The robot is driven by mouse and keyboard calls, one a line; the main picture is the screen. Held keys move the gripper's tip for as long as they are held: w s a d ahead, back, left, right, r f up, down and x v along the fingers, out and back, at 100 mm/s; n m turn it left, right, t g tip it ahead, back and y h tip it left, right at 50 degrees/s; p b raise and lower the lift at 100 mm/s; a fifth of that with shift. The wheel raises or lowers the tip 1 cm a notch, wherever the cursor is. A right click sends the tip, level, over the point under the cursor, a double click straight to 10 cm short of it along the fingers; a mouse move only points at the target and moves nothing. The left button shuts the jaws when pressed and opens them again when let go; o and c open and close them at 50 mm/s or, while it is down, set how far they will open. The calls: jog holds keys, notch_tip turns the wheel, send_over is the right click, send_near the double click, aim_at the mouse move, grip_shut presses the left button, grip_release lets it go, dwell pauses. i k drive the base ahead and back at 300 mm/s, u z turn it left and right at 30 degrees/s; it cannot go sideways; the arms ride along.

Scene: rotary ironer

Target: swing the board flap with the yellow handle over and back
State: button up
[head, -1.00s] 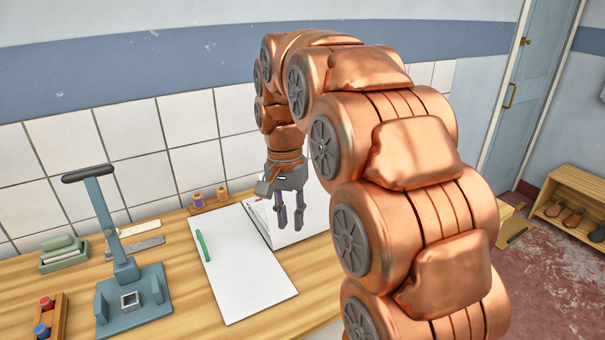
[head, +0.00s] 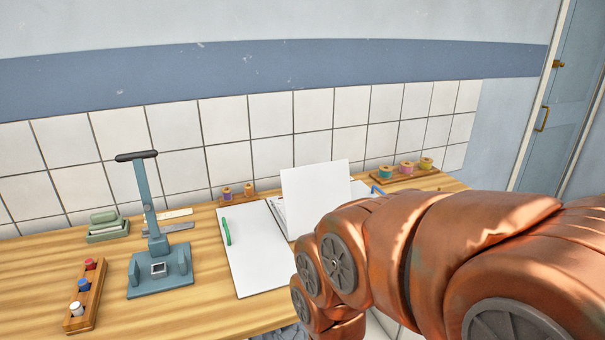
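A flat white board panel (head: 258,255) lies on the wooden table, with a green handle (head: 226,231) near its left edge. To its right a white flap (head: 315,190) stands raised and tilted. A blue handle (head: 377,191) shows behind my arm, by another pale panel. No yellow handle can be made out; my copper arm covers the right part of the boards. My gripper is out of view, so I cannot see what it touches.
A blue-grey lever press (head: 160,270) stands left on the table (head: 210,312). Around it are a bottle rack (head: 86,297), a green box (head: 107,230) and flat strips (head: 172,221). Spool racks (head: 237,197) (head: 405,178) stand along the tiled wall. A door (head: 563,110) is at right.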

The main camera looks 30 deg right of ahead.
aim_at(310, 192)
jog(key=u, duration=0.4)
jog(key=k, duration=0.5)
jog(key=u, duration=0.75)
jog(key=i, duration=1.4)
jog(key=z, duration=0.8)
